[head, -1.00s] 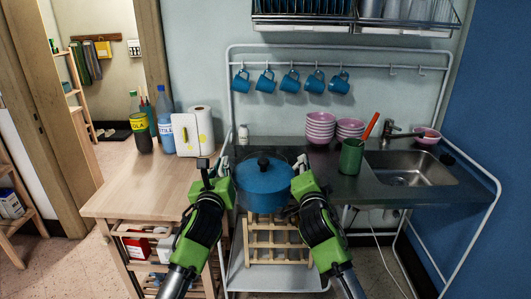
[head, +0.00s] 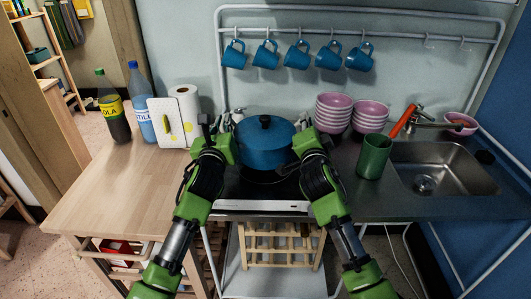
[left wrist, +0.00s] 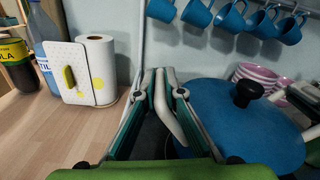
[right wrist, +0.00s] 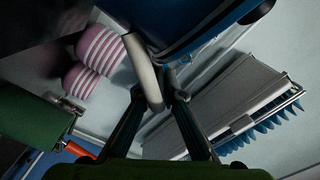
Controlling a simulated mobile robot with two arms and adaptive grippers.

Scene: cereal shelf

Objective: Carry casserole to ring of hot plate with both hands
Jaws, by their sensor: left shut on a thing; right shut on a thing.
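The casserole (head: 265,146) is a blue pot with a blue lid and black knob, level, between my two grippers. It is above the dark hot plate (head: 240,188), whose pale front strip faces me; I cannot tell if it touches. Its base and my arms hide most of the ring. My left gripper (head: 222,130) is shut on the left pale handle, seen between the fingers in the left wrist view (left wrist: 170,112). My right gripper (head: 304,128) is shut on the right handle, seen in the right wrist view (right wrist: 145,72).
Pink bowls (head: 334,112) and a green cup (head: 373,156) stand right of the casserole, before the sink (head: 440,170). A paper roll (head: 186,105), a white board (head: 168,122) and bottles (head: 114,115) stand left on the wooden top. Blue mugs (head: 297,54) hang behind.

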